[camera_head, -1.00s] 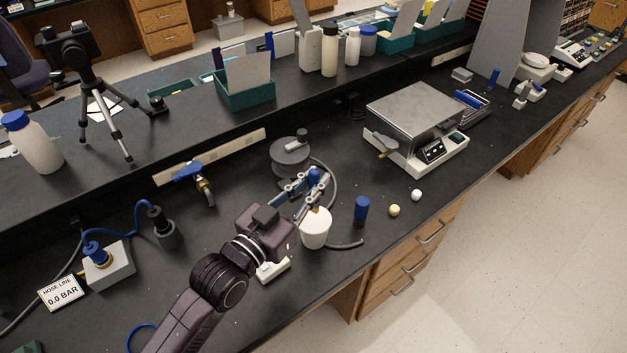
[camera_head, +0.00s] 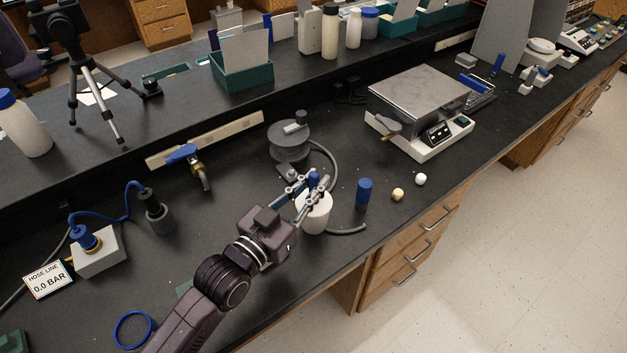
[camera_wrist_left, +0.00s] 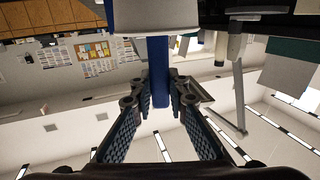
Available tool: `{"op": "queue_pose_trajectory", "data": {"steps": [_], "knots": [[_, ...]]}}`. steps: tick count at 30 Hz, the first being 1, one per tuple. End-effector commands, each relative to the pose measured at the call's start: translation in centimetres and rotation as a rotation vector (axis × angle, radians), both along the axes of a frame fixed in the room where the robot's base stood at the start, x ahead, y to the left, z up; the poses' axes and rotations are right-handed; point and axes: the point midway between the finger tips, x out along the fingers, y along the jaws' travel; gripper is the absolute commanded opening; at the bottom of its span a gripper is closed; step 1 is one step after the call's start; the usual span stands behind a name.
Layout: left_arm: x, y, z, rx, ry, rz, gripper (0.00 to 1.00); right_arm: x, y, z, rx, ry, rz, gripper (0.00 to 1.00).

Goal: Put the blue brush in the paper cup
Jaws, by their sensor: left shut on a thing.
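My left gripper (camera_head: 312,186) is shut on the blue brush (camera_head: 314,178), right above the white paper cup (camera_head: 314,218). In the left wrist view, the brush (camera_wrist_left: 160,75) stands upright between the fingers (camera_wrist_left: 158,105), and its far end meets the pale cup (camera_wrist_left: 175,18) at the top edge. The brush's lower part is hidden in the head view, so I cannot tell how deep it reaches into the cup. The cup stands upright on the black bench. My right gripper is not in view.
A blue cylinder (camera_head: 364,192) stands right of the cup, with a yellow ball (camera_head: 397,195) and a white ball (camera_head: 420,179) beyond. A grey hose (camera_head: 345,230) curls around the cup. A grey round device (camera_head: 289,140) stands behind it, and a hotplate (camera_head: 420,100) farther right.

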Motion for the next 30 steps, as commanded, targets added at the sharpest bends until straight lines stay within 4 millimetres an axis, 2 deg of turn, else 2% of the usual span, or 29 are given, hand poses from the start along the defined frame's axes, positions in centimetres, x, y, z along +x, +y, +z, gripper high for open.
{"op": "queue_pose_trajectory", "data": {"steps": [13,14,19,30], "knots": [[0.0,0.0,-0.01,0.0,0.0,0.0,0.0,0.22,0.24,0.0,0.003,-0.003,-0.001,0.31],[0.0,0.0,-0.01,-0.001,-0.001,0.0,0.17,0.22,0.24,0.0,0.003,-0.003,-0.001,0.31],[0.0,0.0,-0.01,-0.001,-0.001,0.0,0.35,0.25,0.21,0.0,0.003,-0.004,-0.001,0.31],[-0.46,0.34,-0.08,0.001,0.001,0.0,0.35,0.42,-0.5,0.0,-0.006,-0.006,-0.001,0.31]]}}
